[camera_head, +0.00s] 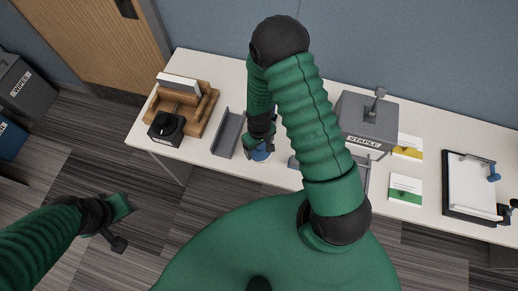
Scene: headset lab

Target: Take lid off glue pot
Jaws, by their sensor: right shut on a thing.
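My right gripper (262,140) is low over the white table, left of the picture's middle. It is shut on a small, round, bluish thing (261,154), apparently the glue pot or its lid. The fingers and wrist hide most of it, so I cannot tell lid from pot or whether the two are apart. My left gripper (124,225) is off the table at the lower left, over the carpet. Its fingers are spread and nothing is between them.
A grey angled tray (227,135) lies just left of the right gripper. Further left are a black labelled box (165,128) and a wooden organiser (207,103). A grey STAPLE box (368,118), cards (405,190) and a clipboard (468,184) are to the right.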

